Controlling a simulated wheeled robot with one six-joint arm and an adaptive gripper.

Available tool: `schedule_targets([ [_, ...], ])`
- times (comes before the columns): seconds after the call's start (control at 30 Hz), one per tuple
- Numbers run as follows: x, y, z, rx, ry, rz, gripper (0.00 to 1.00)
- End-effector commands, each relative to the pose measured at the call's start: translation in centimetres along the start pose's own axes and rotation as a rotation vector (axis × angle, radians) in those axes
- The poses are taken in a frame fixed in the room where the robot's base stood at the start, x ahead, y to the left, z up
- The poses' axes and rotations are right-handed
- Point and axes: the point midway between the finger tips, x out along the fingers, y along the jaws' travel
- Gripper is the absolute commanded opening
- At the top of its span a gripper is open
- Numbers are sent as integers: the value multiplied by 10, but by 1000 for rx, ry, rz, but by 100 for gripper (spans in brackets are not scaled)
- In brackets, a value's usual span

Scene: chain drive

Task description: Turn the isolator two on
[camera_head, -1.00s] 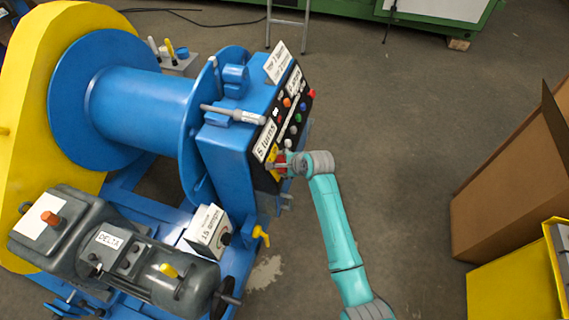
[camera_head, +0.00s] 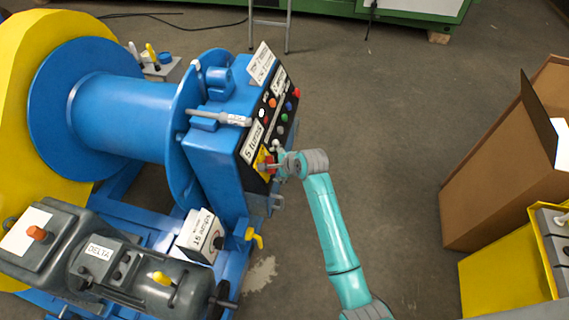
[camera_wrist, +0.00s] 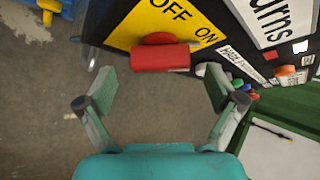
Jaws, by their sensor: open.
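A red rotary handle (camera_wrist: 160,58) sits on a yellow plate (camera_wrist: 130,30) marked OFF and ON in the wrist view. Its long side lies roughly level across the picture. The red handle (camera_head: 268,165) also shows low on the black control panel in the head view, partly covered by my gripper. I cannot read a label naming it isolator two. My gripper (camera_wrist: 160,90) is open, with one finger on each side below the handle in the wrist picture. The fingers appear apart from the handle, and nothing is between them.
The panel carries several coloured buttons (camera_head: 288,106) above the handle. A yellow lever (camera_head: 254,237) and a 15 amps box (camera_head: 201,236) are below. A brown carton (camera_head: 490,190) and a yellow bin (camera_head: 500,285) stand at right. Open floor lies between.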

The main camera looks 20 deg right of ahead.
Motion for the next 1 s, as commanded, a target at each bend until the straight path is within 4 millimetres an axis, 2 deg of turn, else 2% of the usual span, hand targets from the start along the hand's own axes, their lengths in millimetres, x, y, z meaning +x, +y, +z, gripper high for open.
schedule_targets([
  [0.2,-46,-1,0,0,1,-3,93],
  [0.43,-79,0,0,0,0,-1,93],
  [0.6,-90,0,0,0,0,0,93],
  [1.0,-91,0,0,0,0,1,93],
])
